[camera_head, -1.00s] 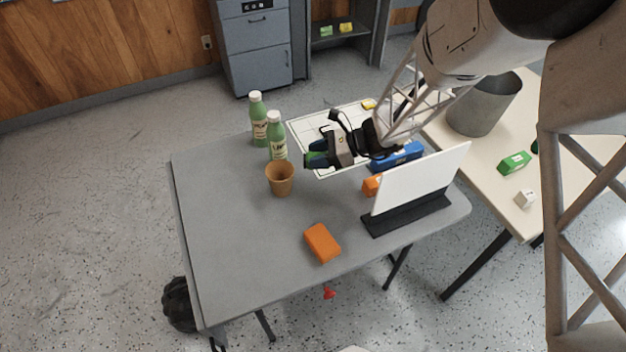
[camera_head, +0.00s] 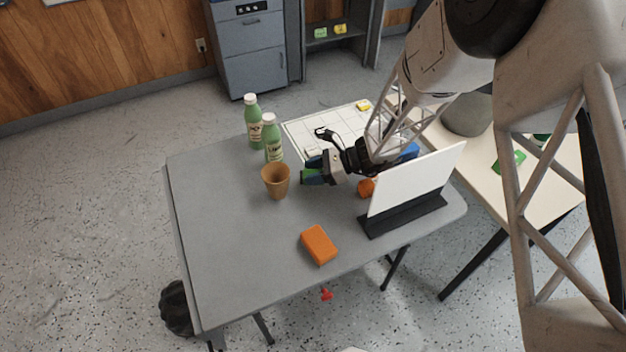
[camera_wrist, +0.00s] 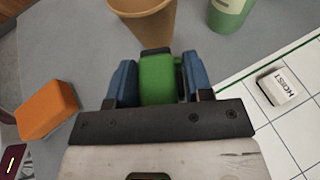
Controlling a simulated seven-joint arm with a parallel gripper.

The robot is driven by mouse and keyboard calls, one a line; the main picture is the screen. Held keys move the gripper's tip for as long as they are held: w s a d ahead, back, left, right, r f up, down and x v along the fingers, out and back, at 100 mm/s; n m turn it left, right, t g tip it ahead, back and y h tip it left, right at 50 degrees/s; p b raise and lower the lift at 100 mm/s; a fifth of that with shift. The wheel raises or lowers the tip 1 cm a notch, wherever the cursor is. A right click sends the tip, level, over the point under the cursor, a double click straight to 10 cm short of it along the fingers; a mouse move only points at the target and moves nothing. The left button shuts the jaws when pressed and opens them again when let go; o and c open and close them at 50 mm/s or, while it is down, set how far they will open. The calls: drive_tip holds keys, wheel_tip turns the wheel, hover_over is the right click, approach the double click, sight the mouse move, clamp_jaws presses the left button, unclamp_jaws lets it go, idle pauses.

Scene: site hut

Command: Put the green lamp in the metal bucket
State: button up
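The green lamp (camera_wrist: 158,80), a green block-like thing with a dark end, sits between the two blue fingers of my gripper (camera_wrist: 158,84) in the wrist view. Both fingers touch its sides. In the head view the green lamp (camera_head: 308,177) shows at the tips of my gripper (camera_head: 314,172), over the grey table right of the brown cup. I cannot tell its exact height above the table. The metal bucket (camera_head: 468,116), grey, stands on the cream table at the right, partly hidden behind my arm.
A brown cup (camera_head: 275,181) and two green bottles (camera_head: 254,122) stand left of my gripper. An orange block (camera_head: 319,244) lies in front. A white upright board (camera_head: 415,180) on a black base stands at right. A white gridded sheet (camera_head: 300,128) lies behind; a green box (camera_head: 511,161) is near the bucket.

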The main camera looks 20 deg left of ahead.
drive_tip(key=shift+f, duration=1.85)
drive_tip(key=o, duration=0.6)
drive_tip(key=shift+f, duration=0.15)
